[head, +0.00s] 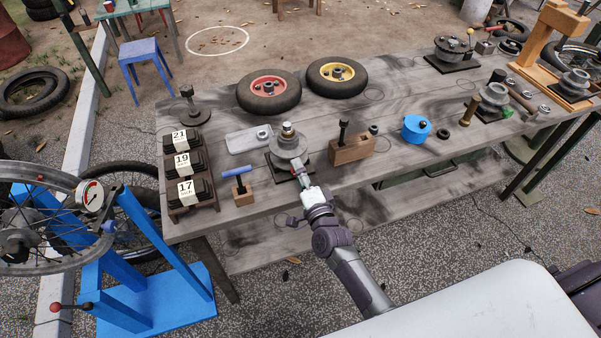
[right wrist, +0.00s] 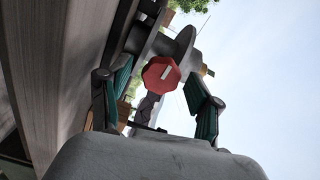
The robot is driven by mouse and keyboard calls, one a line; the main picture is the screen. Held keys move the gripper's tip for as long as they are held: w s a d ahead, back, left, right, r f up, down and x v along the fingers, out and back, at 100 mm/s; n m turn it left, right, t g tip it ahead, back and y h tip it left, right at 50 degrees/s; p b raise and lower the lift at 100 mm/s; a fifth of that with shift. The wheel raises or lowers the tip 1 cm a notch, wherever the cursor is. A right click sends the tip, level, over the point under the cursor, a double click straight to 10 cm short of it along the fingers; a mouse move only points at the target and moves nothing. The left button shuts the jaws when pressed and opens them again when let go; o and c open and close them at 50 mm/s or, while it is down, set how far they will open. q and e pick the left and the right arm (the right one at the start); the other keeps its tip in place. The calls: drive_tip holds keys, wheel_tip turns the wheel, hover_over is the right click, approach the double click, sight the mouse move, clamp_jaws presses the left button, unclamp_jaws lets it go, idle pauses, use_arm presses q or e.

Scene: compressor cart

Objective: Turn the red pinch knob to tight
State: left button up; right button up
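The red pinch knob (right wrist: 161,73) is a faceted red disc with a short white line across it, in the right wrist view. It faces the camera from the side of a grey round fixture (right wrist: 178,42). In the head view this fixture (head: 288,146) stands on a dark plate near the bench's front edge; the knob is barely discernible there. My right gripper (head: 301,174) is at the front of the fixture. In the right wrist view its teal-padded fingers (right wrist: 160,84) are open on both sides of the knob, with gaps visible. My left gripper is not in view.
A blue-handled tool on a wooden block (head: 241,191) stands left of the fixture, and a wooden block with a dark post (head: 352,148) stands right. A numbered rack (head: 187,172), two wheels (head: 268,91) and a blue pot (head: 416,129) are also on the bench (head: 405,160).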

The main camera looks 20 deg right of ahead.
drive_tip(key=shift+s, duration=0.1)
drive_tip(key=s, duration=1.2)
drive_tip(key=shift+d, duration=0.15)
drive_tip(key=shift+w, duration=0.1)
drive_tip(key=s+f+n+g, duration=0.3)
drive_tip(key=s+f, duration=0.2)
drive_tip(key=f, duration=0.5)
drive_tip(key=s+f+n+g+y, duration=0.1)
drive_tip(key=s+f+n+g, duration=0.25)
drive_tip(key=f, duration=0.55)
drive_tip(key=s+f+n+g, duration=0.3)
drive_tip(key=s+f+n, duration=0.15)
drive_tip(key=f, duration=0.55)
drive_tip(key=s+d+f+n+g, duration=0.2)
drive_tip(key=s+f, duration=0.2)
drive_tip(key=s, duration=0.4)
drive_tip(key=s+d+f+n+g+h, duration=0.1)
drive_tip(key=s+d+f+n+g, duration=0.1)
drive_tip(key=s+f, duration=0.3)
drive_tip(key=s+d+f+n+g, duration=0.1)
drive_tip(key=s+f+n+g, duration=0.1)
drive_tip(key=s, duration=1)
wheel_tip(320, 180, down, 3)
drive_tip(key=shift+d+r+n+g+h, duration=0.2)
drive_tip(key=shift+d+n+g+h, duration=0.15)
drive_tip(key=shift+g, duration=0.4)
